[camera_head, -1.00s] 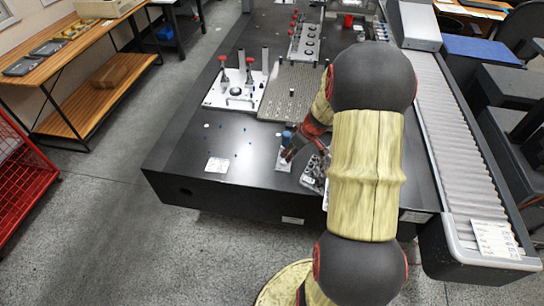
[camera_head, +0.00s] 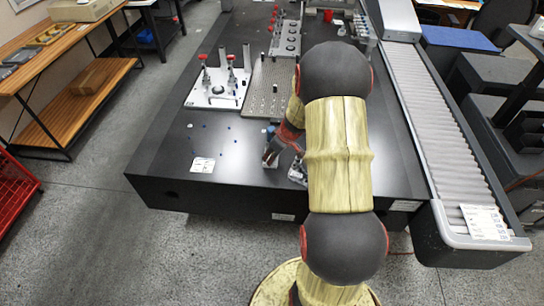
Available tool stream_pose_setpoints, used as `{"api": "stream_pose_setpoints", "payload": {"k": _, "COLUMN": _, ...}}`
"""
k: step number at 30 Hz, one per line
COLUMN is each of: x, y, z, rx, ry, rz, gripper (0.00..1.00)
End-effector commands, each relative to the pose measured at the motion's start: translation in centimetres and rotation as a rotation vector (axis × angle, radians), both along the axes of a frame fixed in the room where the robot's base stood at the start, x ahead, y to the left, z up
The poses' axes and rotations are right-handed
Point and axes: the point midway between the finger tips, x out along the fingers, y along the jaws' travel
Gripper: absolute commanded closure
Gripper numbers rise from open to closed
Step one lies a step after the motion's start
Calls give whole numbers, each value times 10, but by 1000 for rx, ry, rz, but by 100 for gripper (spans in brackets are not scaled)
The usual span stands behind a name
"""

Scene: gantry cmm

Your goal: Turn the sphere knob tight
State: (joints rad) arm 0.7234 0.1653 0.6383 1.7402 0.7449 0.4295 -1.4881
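My gripper (camera_head: 269,157) is at the front part of the black table, pointing down and left, close to a small pale block (camera_head: 270,165). A small blue rounded top (camera_head: 270,130) shows just behind the gripper; I cannot tell if it is the sphere knob. The gripper hides most of what is there. The fingers are too small and dark to show whether they are open or shut, or whether they touch anything.
The black table (camera_head: 165,160) has a white card (camera_head: 202,165) and bare room at front left. A white plate with red-topped clamps (camera_head: 215,97) and a perforated plate (camera_head: 268,95) lie behind. A metal fixture (camera_head: 298,173) stands right of my gripper. A roller conveyor (camera_head: 430,120) runs along the right.

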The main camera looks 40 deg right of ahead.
Motion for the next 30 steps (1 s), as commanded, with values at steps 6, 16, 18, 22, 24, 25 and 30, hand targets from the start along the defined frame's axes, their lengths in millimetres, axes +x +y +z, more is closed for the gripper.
{"api": "stream_pose_setpoints", "payload": {"k": 6, "x": 0, "y": 0, "z": 0, "rx": 0, "ry": 0, "rz": 0, "gripper": 90}}
{"api": "stream_pose_setpoints", "payload": {"k": 16, "x": 0, "y": 0, "z": 0, "rx": 0, "ry": 0, "rz": 0, "gripper": 100}}
{"api": "stream_pose_setpoints", "payload": {"k": 18, "x": 0, "y": 0, "z": 0, "rx": 0, "ry": 0, "rz": -3, "gripper": 100}}
{"api": "stream_pose_setpoints", "payload": {"k": 22, "x": 0, "y": 1, "z": 0, "rx": 1, "ry": 1, "rz": -21, "gripper": 100}}
{"api": "stream_pose_setpoints", "payload": {"k": 24, "x": -1, "y": 1, "z": 0, "rx": 1, "ry": 1, "rz": -42, "gripper": 100}}
{"api": "stream_pose_setpoints", "payload": {"k": 25, "x": -1, "y": 2, "z": 0, "rx": 1, "ry": 1, "rz": -54, "gripper": 100}}
{"api": "stream_pose_setpoints", "payload": {"k": 30, "x": -1, "y": 3, "z": 1, "rx": 0, "ry": 1, "rz": -152, "gripper": 100}}
